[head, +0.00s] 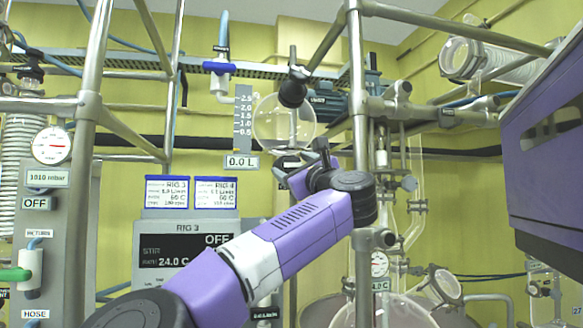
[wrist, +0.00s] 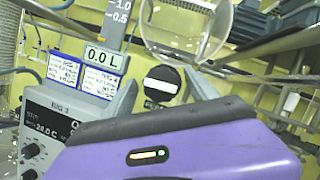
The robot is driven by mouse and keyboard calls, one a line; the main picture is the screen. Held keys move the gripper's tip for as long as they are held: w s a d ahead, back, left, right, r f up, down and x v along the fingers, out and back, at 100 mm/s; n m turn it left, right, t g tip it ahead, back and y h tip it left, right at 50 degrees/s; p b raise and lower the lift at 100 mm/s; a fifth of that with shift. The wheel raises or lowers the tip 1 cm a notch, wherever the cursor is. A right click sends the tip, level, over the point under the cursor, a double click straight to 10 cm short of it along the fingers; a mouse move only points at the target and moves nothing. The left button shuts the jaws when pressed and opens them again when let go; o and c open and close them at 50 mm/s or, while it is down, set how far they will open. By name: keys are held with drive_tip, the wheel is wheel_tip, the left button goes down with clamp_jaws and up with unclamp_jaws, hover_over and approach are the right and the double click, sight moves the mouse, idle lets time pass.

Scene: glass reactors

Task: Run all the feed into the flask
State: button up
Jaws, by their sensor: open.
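A round clear glass feed vessel (head: 270,125) hangs at upper middle under a black fitting (head: 292,92). A scale (head: 243,118) and a "0.0 L" readout (head: 242,161) stand beside it. Below the vessel, the wrist view shows a round black tap knob (wrist: 163,86) with a white bar lying nearly level. My gripper (head: 303,165) is open and empty, just below the vessel, close to the knob; contact cannot be told. The liquid level in the vessel is unclear. Rounded glass (head: 400,312) at the bottom of the head view may be the flask, mostly cut off.
A blue-handled valve (head: 219,67) sits on a white pipe at upper left. The RIG 3 control box (head: 187,250) reads OFF and 24.0 C, with two labels above. Metal frame posts (head: 360,130) stand close to my arm. A purple housing (head: 545,170) fills the right.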

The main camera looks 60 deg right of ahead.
drive_tip(key=b+v, duration=0.2)
drive_tip(key=v, duration=0.5)
drive_tip(key=shift+w+d+f, duration=0.1)
idle(0.4)
